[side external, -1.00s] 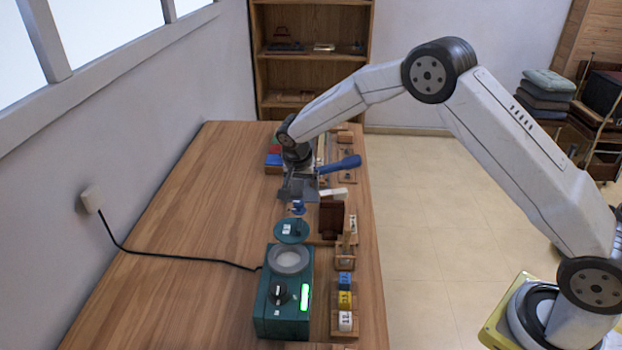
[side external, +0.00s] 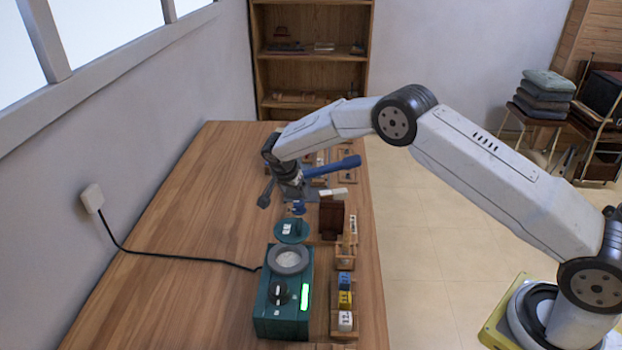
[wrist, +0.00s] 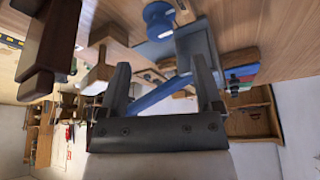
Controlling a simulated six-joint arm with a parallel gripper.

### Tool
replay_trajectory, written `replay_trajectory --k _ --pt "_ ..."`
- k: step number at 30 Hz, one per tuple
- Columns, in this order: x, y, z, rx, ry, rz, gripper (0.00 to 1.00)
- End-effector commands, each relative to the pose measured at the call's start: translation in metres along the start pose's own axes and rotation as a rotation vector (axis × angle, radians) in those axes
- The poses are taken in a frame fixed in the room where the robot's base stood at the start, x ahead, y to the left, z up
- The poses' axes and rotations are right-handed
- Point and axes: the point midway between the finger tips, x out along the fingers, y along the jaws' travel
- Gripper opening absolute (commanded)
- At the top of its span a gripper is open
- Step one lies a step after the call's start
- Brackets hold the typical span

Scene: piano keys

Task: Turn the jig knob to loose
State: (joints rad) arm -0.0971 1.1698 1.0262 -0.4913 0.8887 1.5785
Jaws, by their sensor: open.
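A round blue knob (wrist: 157,18) shows at the top of the wrist view, beside a grey-blue jig plate (wrist: 150,50). What seems to be the same small blue knob (side external: 298,208) shows in the side view, just on the near side of my gripper. A long blue lever handle (side external: 335,165) sticks out to the right of my gripper; a blue bar (wrist: 160,95) also runs behind my fingers in the wrist view. The knob's setting is unreadable.
A green box with a dial (side external: 268,310) stands on the near table, its cable running left to the wall. Beside it are a round green piece (side external: 291,230), a brown box (side external: 332,220) and a rack of small blocks (side external: 344,310). The table's left side is clear.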

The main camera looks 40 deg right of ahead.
Motion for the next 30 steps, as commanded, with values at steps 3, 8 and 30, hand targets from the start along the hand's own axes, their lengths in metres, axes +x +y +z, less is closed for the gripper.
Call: replay_trajectory --k 3,8,30 --pt "0.014 0.001 0.0 0.0 0.0 0.0 0.83" --pt "0.032 0.0 0.0 -0.001 0.0 0.0 0.83" --pt "0.062 0.0 0.0 -0.001 0.0 -0.003 0.77"
